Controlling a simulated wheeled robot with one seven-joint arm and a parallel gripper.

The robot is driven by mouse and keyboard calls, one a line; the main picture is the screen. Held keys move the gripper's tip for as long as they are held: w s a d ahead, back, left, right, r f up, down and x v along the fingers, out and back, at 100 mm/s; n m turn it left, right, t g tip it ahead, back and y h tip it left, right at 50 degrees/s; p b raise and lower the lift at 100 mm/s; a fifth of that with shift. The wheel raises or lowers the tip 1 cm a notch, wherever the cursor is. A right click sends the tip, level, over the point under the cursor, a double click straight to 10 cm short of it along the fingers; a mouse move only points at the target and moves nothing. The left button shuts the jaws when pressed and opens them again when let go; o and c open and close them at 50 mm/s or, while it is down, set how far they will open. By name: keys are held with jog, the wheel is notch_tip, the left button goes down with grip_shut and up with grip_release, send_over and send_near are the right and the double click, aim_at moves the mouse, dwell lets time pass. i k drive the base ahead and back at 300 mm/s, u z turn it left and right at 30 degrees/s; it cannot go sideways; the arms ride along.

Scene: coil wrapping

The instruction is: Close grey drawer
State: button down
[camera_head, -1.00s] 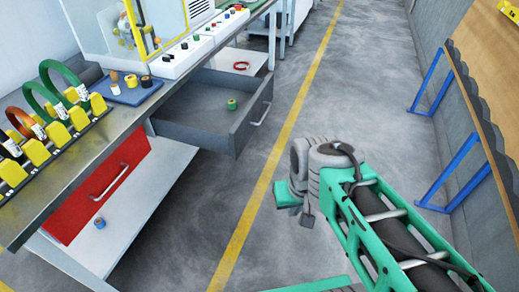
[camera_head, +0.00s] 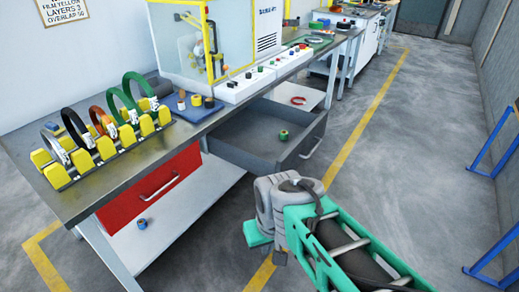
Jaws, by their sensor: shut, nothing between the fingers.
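The grey drawer (camera_head: 250,150) is pulled out from under the workbench in the camera_head view, its inside exposed. Its front panel with a light bar handle (camera_head: 310,147) faces right, toward the aisle. A small green roll (camera_head: 283,135) lies in it. My arm, green links with a grey joint, is in front of and below the drawer in the picture, with floor showing between the joint and the drawer front. I cannot make out my gripper's fingers.
A red drawer (camera_head: 150,187) sits shut, left of the grey one. The bench top (camera_head: 190,133) carries a yellow rack (camera_head: 105,150) with several coils. Blue wall brackets (camera_head: 490,150) stand at the right. The aisle floor (camera_head: 410,140) is clear.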

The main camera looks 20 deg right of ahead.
aim_at(249, 141)
jog(key=u, duration=0.35)
jog(key=i, duration=1)
jog(key=z, duration=0.4)
